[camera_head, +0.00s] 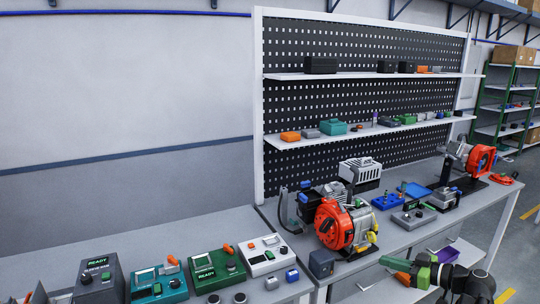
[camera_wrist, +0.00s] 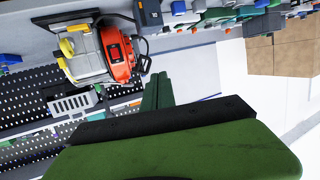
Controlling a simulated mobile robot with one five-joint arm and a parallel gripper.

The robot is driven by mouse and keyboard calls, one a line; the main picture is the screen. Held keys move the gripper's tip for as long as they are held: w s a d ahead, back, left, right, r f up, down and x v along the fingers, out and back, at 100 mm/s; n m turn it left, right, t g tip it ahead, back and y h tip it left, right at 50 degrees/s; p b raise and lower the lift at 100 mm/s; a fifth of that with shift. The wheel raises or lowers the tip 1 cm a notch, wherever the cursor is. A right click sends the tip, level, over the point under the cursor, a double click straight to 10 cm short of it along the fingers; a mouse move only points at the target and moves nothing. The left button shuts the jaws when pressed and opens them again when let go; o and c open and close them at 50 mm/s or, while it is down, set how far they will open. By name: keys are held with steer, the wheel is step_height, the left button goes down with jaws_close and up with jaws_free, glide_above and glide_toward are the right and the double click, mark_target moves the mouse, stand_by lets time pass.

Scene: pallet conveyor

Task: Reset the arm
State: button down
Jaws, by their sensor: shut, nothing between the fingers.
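My gripper (camera_head: 420,272) is at the lower right of the head view, in front of the workbench, with my dark arm behind it. Its green fingers also show in the wrist view (camera_wrist: 158,92), close together with nothing seen between them. The wrist picture is strongly tilted, and a large green and black part of my own arm fills its bottom. My gripper is apart from the orange-red machine (camera_head: 342,226) on the bench, which also shows in the wrist view (camera_wrist: 116,53).
The workbench (camera_head: 410,236) carries machines and small parts, with a purple bin (camera_head: 447,254) under its edge. Control boxes, including a teal one (camera_head: 158,284), stand on the left table. A pegboard (camera_head: 350,52) with shelves rises behind. Green racking (camera_head: 507,100) stands far right.

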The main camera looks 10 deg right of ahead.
steer(key=w+a+f+n+g+y, duration=0.1)
steer(key=w+a+f+n+g, duration=0.15)
steer(key=a, duration=0.75)
steer(key=w+a+f+n+g+y, duration=0.1)
steer(key=w+a+f+g, duration=0.25)
steer(key=a, duration=0.75)
steer(key=s+a+f+g+h, duration=0.25)
steer(key=a+f, duration=0.25)
steer(key=a, duration=0.4)
steer(key=s+a+f+g+h, duration=0.2)
steer(key=a+f+g, duration=0.15)
steer(key=a, duration=0.65)
steer(key=s+d+f+m+h, duration=0.2)
steer(key=d+f+m+h, duration=0.1)
steer(key=d+m+h, duration=0.3)
steer(key=d+m, duration=0.2)
steer(key=m, duration=0.2)
steer(key=shift+f, duration=0.15)
steer(key=shift+m, duration=0.25)
